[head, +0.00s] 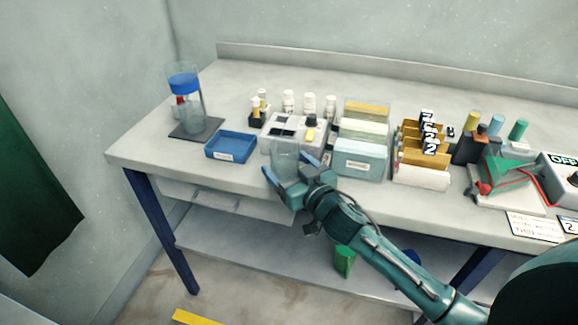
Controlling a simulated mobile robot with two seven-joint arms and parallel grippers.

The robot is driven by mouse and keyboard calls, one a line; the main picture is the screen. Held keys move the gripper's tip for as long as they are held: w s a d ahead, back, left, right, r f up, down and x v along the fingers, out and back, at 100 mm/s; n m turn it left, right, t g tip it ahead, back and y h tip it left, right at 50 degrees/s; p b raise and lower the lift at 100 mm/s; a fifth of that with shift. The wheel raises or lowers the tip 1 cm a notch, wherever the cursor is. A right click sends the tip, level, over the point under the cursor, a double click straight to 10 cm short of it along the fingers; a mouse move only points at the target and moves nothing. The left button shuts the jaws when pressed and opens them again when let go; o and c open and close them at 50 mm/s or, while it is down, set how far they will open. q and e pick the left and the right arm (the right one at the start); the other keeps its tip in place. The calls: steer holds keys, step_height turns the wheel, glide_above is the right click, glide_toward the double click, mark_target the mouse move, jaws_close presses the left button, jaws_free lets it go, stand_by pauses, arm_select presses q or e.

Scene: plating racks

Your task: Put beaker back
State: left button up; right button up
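My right gripper (287,173) reaches in from the lower right. My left gripper is not in view.
Teal boxes (360,160) stand right of the gripper. Several white bottles (309,103) stand behind.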

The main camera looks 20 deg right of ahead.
steer(key=shift+o, duration=0.3)
steer(key=shift+r, duration=0.25)
steer(key=shift+s+f, duration=0.15)
steer(key=shift+s, duration=0.15)
steer(key=v, duration=1.1)
steer(key=shift+s+b, duration=0.2)
steer(key=shift+b, duration=0.1)
steer(key=shift+d, duration=0.1)
